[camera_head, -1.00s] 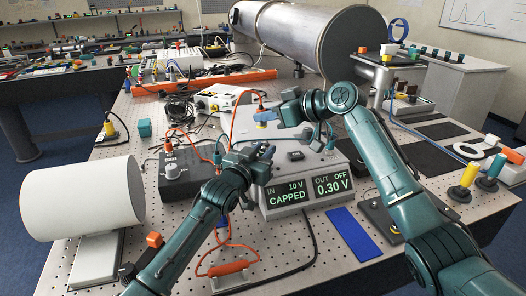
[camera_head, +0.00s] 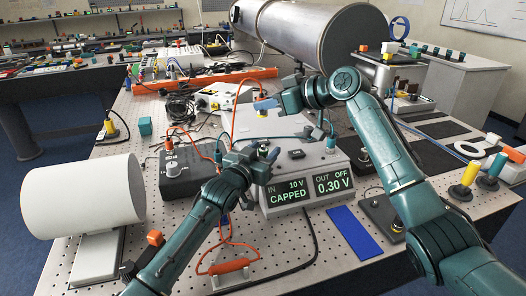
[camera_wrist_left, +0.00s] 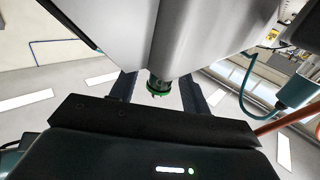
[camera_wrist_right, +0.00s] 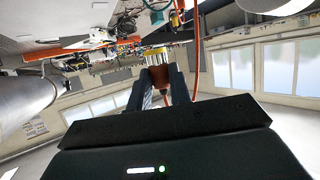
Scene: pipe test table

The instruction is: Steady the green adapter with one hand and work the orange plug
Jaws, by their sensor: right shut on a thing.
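My right gripper (camera_head: 262,103) is shut on the orange plug (camera_head: 257,86) and holds it in the air above the back of the grey meter box (camera_head: 292,190). In the right wrist view the orange plug (camera_wrist_right: 160,76) sits between the fingers, with a yellowish part at its far end. My left gripper (camera_head: 268,152) is at the meter's left top edge. In the left wrist view the green adapter (camera_wrist_left: 158,85) stands out from the grey housing between the left fingers (camera_wrist_left: 158,92), which look apart from it. The head view mostly hides the adapter.
The meter display reads IN 10 V CAPPED, OUT OFF 0.30 V. A black knob box (camera_head: 184,174) stands left of the meter. An orange cable hangs between the arms. A large white cylinder (camera_head: 84,197) stands at left; a blue pad (camera_head: 354,233) lies in front.

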